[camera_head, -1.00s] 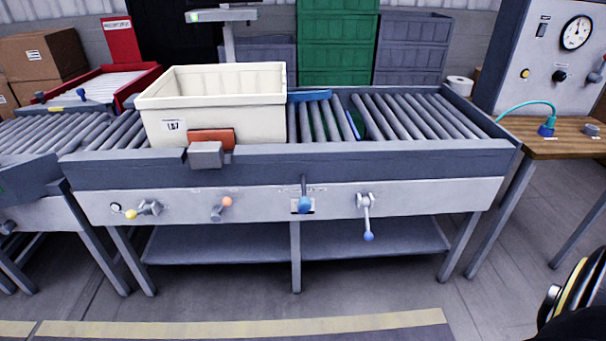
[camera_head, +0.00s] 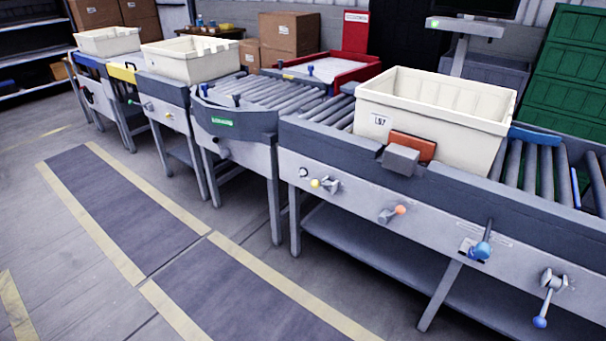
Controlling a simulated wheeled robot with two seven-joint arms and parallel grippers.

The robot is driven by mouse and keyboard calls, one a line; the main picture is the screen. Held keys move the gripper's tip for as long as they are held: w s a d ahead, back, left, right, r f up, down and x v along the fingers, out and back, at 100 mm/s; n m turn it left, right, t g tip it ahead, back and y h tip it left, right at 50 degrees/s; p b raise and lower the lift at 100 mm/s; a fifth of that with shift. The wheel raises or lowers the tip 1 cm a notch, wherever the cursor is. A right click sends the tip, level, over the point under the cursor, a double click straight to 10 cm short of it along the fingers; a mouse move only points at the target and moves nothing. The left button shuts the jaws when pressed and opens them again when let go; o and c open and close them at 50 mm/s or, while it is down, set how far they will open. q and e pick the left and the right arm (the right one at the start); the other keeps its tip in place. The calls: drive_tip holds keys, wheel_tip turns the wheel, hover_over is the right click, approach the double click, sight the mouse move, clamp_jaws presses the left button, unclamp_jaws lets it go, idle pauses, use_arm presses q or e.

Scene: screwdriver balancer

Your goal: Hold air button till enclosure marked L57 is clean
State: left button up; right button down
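The cream enclosure marked L57 (camera_head: 430,105) sits upright on the roller conveyor at the right, against an orange block with a grey housing (camera_head: 402,160). Its inside floor is hidden by its front wall. The front panel below carries several controls: a yellow-tipped one (camera_head: 325,184) beside a small gauge (camera_head: 304,172), an orange-tipped one (camera_head: 391,214), a blue one (camera_head: 480,248) and a blue-tipped lever (camera_head: 549,297). I cannot read which is the air button. Neither of my grippers shows in the head view.
Two more cream bins stand on conveyors at the left (camera_head: 190,60) and far left (camera_head: 108,41). A curved roller section (camera_head: 250,92) joins the lines. A red tray (camera_head: 335,70) and cardboard boxes (camera_head: 288,36) stand behind. The floor walkway with yellow edges (camera_head: 235,280) is clear.

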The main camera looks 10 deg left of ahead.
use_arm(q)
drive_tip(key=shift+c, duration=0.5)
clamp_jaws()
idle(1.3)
